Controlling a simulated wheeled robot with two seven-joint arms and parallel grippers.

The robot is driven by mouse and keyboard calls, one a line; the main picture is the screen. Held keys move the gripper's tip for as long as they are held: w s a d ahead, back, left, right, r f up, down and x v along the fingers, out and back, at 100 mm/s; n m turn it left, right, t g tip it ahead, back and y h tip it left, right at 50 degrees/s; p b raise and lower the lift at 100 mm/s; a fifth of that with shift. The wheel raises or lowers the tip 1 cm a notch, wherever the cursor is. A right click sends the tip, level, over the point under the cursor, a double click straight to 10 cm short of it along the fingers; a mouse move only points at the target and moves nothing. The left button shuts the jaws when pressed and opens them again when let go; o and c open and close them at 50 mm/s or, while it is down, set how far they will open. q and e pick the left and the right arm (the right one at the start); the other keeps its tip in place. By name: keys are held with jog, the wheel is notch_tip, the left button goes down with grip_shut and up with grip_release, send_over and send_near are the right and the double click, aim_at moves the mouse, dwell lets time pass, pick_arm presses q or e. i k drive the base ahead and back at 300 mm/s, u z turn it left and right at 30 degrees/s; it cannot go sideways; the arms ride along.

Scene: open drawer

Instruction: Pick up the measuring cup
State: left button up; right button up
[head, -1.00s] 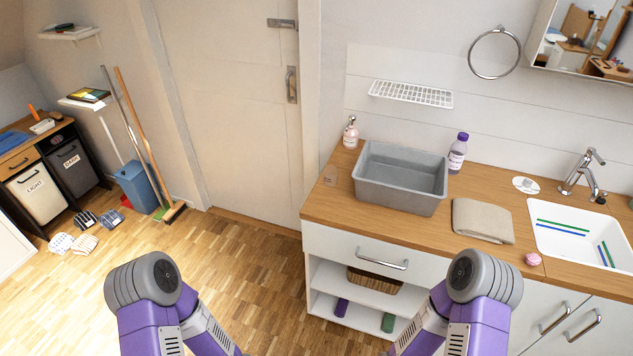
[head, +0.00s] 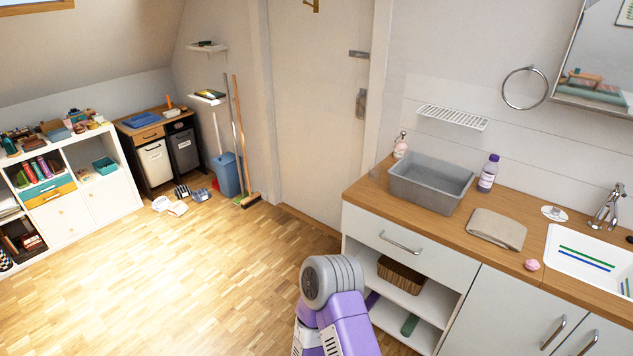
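I cannot make out a measuring cup for certain anywhere in the head view. A small, faint see-through item (head: 378,172) stands at the left end of the wooden counter, left of the grey basin (head: 428,198); it is too small to identify. Neither of my grippers is in view. Only one of my purple and grey arm links shows, at the bottom centre, and it covers part of the open shelves under the counter. The drawer (head: 404,228) below the basin looks shut.
The counter (head: 455,210) also bears a folded cloth (head: 497,229), a purple-capped bottle (head: 488,174), a soap dispenser (head: 401,147) and a sink (head: 585,262). A white shelf unit (head: 112,200) stands at far left. The wooden floor (head: 200,280) between is largely clear.

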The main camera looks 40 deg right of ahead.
aim_at(374, 173)
jog(key=u, duration=0.1)
jog(key=i, duration=1.05)
jog(key=z, duration=0.7)
jog(key=i, duration=1.65)
jog(key=z, duration=1.2)
